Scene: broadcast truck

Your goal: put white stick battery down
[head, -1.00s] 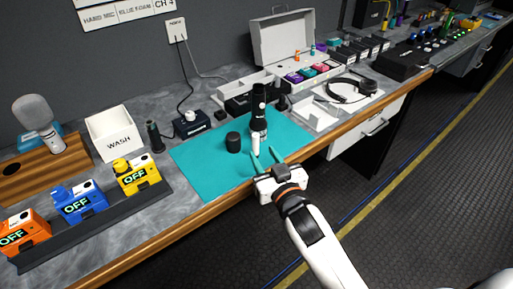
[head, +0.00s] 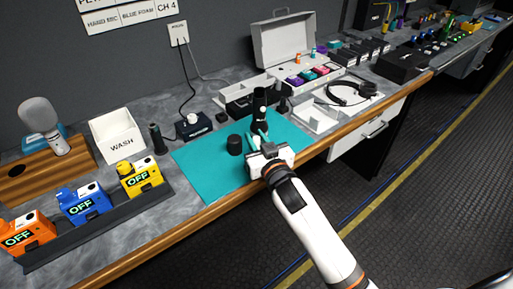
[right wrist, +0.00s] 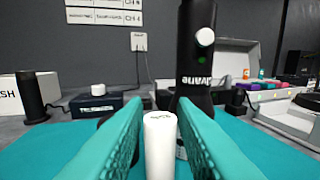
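The white stick battery (right wrist: 160,147) stands upright between the teal fingers of my right gripper in the right wrist view. In the head view the fingers and gripper body mostly hide it. My right gripper (head: 261,140) is over the teal mat (head: 205,172). Its fingers look open, one on each side of the battery; contact is hard to judge. A black microphone body (head: 259,108) stands upright just behind, and shows large in the right wrist view (right wrist: 196,60). A short black cylinder (head: 235,145) stands on the mat to the left. My left gripper is not in view.
A white WASH box (head: 118,140), a dark charger (head: 193,127) and a row of coloured OFF packs (head: 85,205) are to the left. An open case (head: 285,45), a white tray (head: 315,117) and headphones (head: 350,93) are behind and right. The mat's front left is clear.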

